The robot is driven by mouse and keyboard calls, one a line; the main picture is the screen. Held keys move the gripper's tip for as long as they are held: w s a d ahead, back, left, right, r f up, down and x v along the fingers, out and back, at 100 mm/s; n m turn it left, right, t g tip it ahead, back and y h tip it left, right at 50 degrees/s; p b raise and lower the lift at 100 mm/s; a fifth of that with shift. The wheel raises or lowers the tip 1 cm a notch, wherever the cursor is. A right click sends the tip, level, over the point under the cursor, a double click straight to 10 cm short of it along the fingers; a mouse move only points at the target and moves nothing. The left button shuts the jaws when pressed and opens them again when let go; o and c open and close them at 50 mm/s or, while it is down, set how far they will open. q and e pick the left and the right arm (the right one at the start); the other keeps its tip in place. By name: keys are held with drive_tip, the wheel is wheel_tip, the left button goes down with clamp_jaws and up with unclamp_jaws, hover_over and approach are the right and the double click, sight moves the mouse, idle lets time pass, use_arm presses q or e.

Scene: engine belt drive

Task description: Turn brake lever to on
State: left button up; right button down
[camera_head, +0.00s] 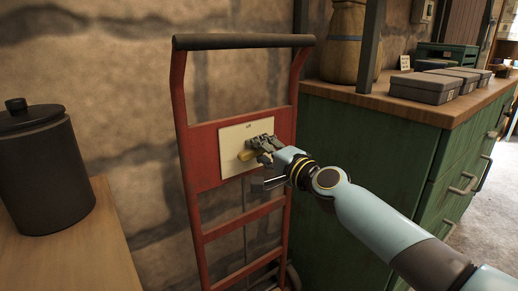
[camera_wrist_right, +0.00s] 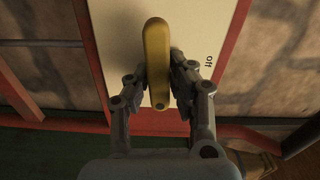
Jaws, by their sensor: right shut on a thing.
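The yellow brake lever (camera_wrist_right: 156,62) stands on a cream plate (camera_head: 233,135) fixed to a red hand truck (camera_head: 205,158). In the head view only part of the lever (camera_head: 246,155) shows beside my right gripper (camera_head: 264,147). In the right wrist view my right gripper (camera_wrist_right: 158,82) is shut on the lever, one finger on each side. The plate (camera_wrist_right: 210,25) bears the printed word "off" to the right of the lever there. The lever's pivot is not clear to see. My left gripper is in neither view.
A green cabinet (camera_head: 345,150) with a wooden top stands to the right, with grey boxes (camera_head: 430,88) and a sack (camera_head: 345,40) on it. A dark lidded canister (camera_head: 42,170) stands on a wooden surface (camera_head: 85,245) at left. A stone wall is behind the truck.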

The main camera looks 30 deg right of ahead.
drive_tip(key=shift+f+m, duration=0.2)
drive_tip(key=shift+m, duration=0.3)
drive_tip(key=c, duration=1.2)
unclamp_jaws()
drive_tip(key=shift+d, duration=0.1)
drive_tip(key=shift+s, duration=0.1)
drive_tip(key=s+d, duration=0.1)
drive_tip(key=s, duration=0.6)
drive_tip(key=shift+s, duration=0.15)
